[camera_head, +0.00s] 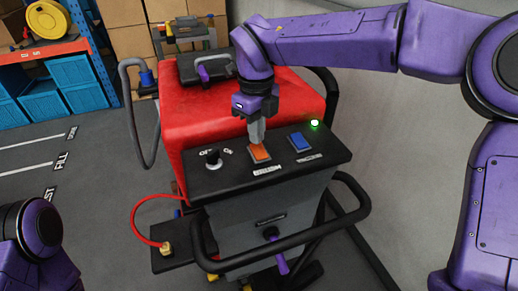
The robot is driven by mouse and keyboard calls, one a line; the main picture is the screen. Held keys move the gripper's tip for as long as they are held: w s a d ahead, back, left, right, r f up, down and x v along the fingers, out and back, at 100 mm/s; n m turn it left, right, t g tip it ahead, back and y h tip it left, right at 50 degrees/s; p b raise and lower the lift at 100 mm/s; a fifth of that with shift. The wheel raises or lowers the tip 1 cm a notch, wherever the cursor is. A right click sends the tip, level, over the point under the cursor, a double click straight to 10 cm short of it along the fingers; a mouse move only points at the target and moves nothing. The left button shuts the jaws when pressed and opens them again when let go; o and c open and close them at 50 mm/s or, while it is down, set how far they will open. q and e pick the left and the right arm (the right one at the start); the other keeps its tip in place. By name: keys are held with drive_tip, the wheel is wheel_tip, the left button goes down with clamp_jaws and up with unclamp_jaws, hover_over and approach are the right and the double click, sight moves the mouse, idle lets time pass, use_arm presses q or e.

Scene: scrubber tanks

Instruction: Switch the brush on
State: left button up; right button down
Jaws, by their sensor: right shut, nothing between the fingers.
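The scrubber's black control panel (200,183) sits behind the push handle. It carries a black rotary knob (212,157) with off and on marks, an orange switch (260,154) and a blue switch (299,142). The labels below the two switches are too small to read surely. A green lamp (314,124) glows at the panel's right rear corner. My right gripper (257,143) is shut and empty, pointing down at the orange switch's rear edge. I cannot tell whether its tips touch the switch. My left gripper is out of view.
The red tank (200,115) rises behind the panel. A black handle bar (290,243) curves in front, with a purple lever (277,255) below. A red hose (137,222) loops at the left. Blue crates (75,80) on a shelf and cardboard boxes (120,12) stand behind.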

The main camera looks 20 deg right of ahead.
drive_tip(key=shift+f+b, duration=0.5)
drive_tip(key=shift+f, duration=0.3)
drive_tip(key=shift+r, duration=0.1)
wheel_tip(320, 180, up, 7)
drive_tip(key=p, duration=0.7)
idle(0.4)
